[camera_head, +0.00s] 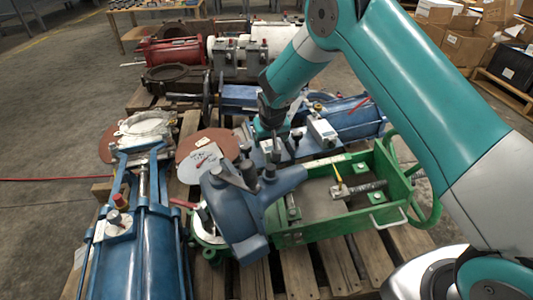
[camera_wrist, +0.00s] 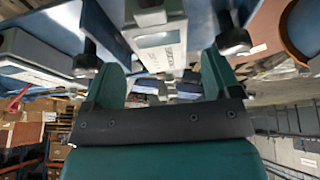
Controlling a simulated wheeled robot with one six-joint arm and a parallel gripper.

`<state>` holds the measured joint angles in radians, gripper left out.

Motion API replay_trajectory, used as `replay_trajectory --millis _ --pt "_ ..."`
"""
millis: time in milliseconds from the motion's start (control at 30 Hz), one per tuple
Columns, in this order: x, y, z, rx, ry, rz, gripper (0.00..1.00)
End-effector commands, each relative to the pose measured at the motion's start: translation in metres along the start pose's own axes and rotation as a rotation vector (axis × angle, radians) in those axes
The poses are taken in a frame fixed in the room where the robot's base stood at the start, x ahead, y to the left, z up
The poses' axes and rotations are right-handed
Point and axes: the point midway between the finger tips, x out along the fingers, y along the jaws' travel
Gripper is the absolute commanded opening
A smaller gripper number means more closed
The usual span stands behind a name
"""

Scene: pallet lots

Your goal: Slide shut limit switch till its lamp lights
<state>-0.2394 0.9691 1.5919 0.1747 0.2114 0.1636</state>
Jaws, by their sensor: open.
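My gripper (camera_head: 270,138) reaches down over a blue valve assembly (camera_head: 300,152) in the middle of the pallet. In the wrist view its two teal fingers (camera_wrist: 163,82) stand apart with nothing clamped between them. A pale grey box with a printed label (camera_wrist: 160,40), possibly the limit switch, sits just beyond the gap between the fingers on a blue plate. Black round-headed knobs (camera_wrist: 233,40) stand on either side of it. In the head view a grey box (camera_head: 321,133) lies on the blue assembly to the right of my gripper. I cannot make out a lit lamp.
A green frame (camera_head: 300,236) with a dark blue casting (camera_head: 238,210) stands in front. Blue cylinders (camera_head: 135,255) lie at the left, and a red cylinder (camera_head: 175,52) lies behind. Cardboard boxes (camera_head: 465,45) are stacked back right. Bare floor (camera_head: 50,110) shows at left.

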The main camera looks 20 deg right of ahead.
Motion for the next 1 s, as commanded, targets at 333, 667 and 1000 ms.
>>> replay_trajectory --millis 333,667,1000 --pt "0.053 -0.002 0.001 -0.003 0.0 -0.002 0.83" --pt "0.056 -0.003 0.0 -0.005 -0.001 -0.002 0.83" --pt "0.056 -0.004 0.0 -0.005 -0.001 -0.002 0.17"
